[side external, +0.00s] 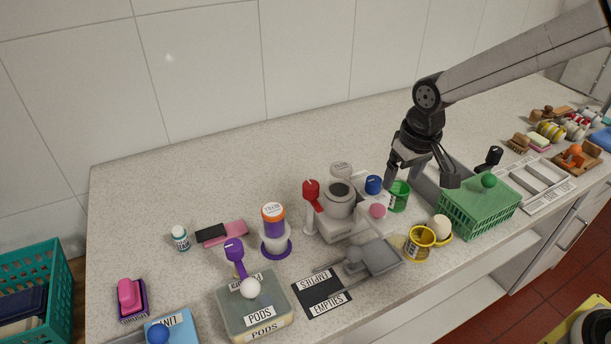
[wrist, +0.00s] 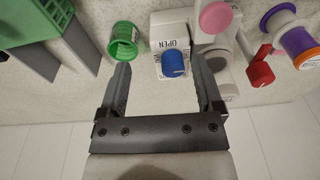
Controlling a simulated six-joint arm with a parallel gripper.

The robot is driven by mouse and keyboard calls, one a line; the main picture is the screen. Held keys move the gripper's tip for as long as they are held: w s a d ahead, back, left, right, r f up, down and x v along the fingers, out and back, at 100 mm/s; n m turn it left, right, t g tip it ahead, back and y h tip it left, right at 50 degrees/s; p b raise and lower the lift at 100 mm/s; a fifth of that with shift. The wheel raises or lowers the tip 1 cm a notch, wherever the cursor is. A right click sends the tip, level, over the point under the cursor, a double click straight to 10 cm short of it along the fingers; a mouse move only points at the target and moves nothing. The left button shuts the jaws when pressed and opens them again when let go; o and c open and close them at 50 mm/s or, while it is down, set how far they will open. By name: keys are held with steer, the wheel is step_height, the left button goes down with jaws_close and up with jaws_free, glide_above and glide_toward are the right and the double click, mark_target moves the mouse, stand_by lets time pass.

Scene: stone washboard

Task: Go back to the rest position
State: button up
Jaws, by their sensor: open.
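In the wrist view my gripper (wrist: 160,85) is wide open. A blue knob (wrist: 172,63) on a white block marked OPEN (wrist: 172,42) appears between the fingers, and the green cup (wrist: 124,40) lies beyond the left finger. The blue knob (side external: 373,184) and green cup (side external: 399,195) also show in the side view, below and left of my gripper.
The green basket (side external: 478,214) with a green-knobbed lid stands right of my gripper. A grey-white machine with a red handle (side external: 311,190), a yellow cup (side external: 419,242) and a PODS box (side external: 256,308) stand left and in front. The worktop behind is clear up to the tiled wall (side external: 200,80).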

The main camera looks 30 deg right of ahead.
steer(key=s+d+f, duration=0.2)
steer(key=s+d, duration=0.1)
steer(key=s, duration=0.3)
steer(key=s+d+f+t, duration=0.1)
steer(key=s+d+f, duration=0.1)
steer(key=s+d, duration=0.2)
steer(key=s, duration=0.2)
steer(key=shift+s+d, duration=0.3)
steer(key=shift+s, duration=0.05)
